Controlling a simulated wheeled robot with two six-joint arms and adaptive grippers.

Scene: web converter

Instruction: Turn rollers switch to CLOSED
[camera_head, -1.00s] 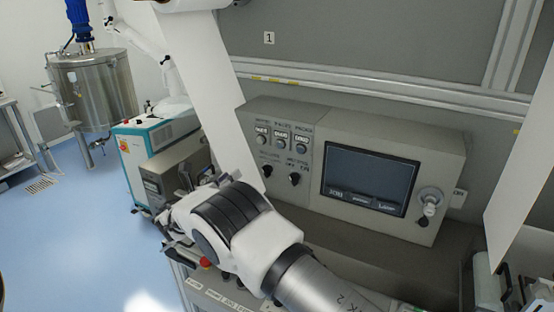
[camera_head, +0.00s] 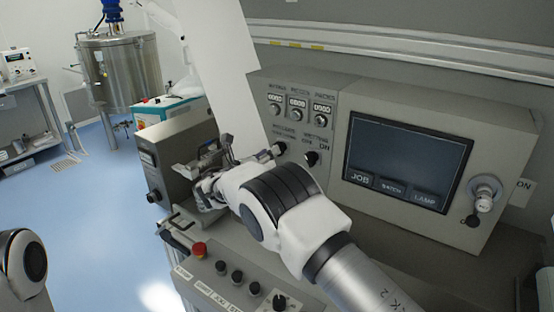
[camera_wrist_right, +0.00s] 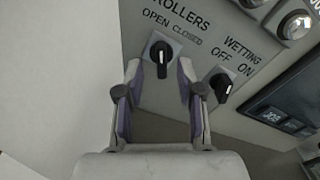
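The rollers switch (camera_wrist_right: 161,58) is a black rotary knob on a light square plate, under the words OPEN and CLOSED. Its handle stands about upright in the right wrist view. In the head view it is a small dark knob (camera_head: 279,149) on the grey control panel. My right gripper (camera_wrist_right: 160,88) is open and empty, its two fingers spread below and to either side of the knob, with no clear contact. In the head view the right gripper (camera_head: 222,150) is just left of the knob, partly hidden by its own wrist. My left gripper is out of view.
The wetting switch (camera_wrist_right: 221,86), marked OFF and ON, sits close beside the right finger. A dark screen (camera_head: 403,160) is to its right. A grey box (camera_head: 175,165) stands left of the gripper.

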